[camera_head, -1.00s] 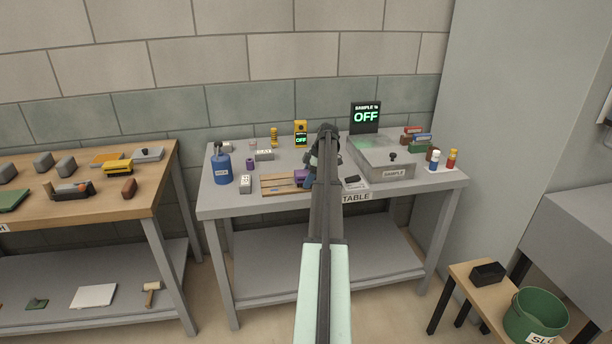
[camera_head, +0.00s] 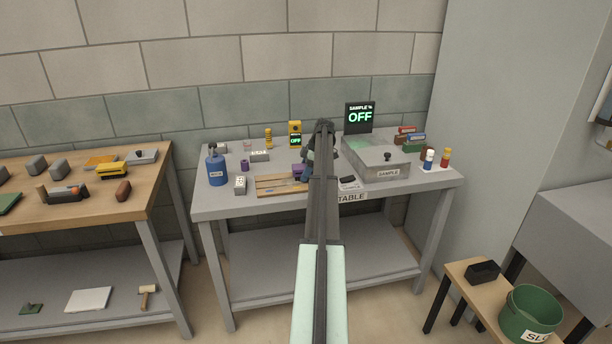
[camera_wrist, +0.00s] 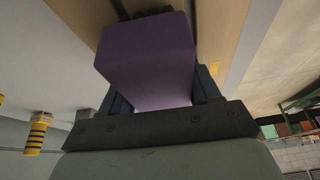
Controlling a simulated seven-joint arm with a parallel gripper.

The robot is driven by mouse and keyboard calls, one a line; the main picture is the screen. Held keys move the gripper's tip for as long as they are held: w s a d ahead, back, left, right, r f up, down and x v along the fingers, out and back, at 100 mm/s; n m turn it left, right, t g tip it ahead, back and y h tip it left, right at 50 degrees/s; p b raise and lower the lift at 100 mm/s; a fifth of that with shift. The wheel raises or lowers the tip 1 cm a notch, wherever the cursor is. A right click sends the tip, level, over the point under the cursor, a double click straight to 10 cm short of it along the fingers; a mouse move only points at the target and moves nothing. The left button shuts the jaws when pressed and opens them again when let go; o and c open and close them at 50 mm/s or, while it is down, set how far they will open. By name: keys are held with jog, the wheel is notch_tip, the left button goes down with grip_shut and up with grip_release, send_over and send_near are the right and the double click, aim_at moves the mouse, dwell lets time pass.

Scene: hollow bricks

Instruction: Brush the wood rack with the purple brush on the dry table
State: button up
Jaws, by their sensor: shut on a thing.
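The purple brush (camera_wrist: 148,55) fills the middle of the wrist view, and my gripper (camera_wrist: 160,88) is shut on it with a dark blue finger on each side. In the head view the purple brush (camera_head: 299,171) shows just left of my arm, at the far right part of the wood rack (camera_head: 280,185). The wood rack is a flat, slatted, light brown piece lying near the front of the grey table (camera_head: 215,205). Its wood also shows at the top of the wrist view (camera_wrist: 225,30). I cannot tell whether the bristles touch it. My arm hides part of the gripper.
A blue bottle (camera_head: 217,171) and a white socket-like block (camera_head: 240,185) stand left of the rack. A grey sample box (camera_head: 375,160) is to the right, with a black OFF display (camera_head: 360,117) behind. Small bottles (camera_head: 429,159) stand at the right edge.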

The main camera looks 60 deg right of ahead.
jog(key=shift+w+d+f, duration=0.1)
jog(key=shift+w+d, duration=0.3)
jog(key=shift+d, duration=0.05)
jog(key=shift+w+d, duration=0.9)
notch_tip(320, 180, up, 8)
jog(key=shift+a, duration=0.1)
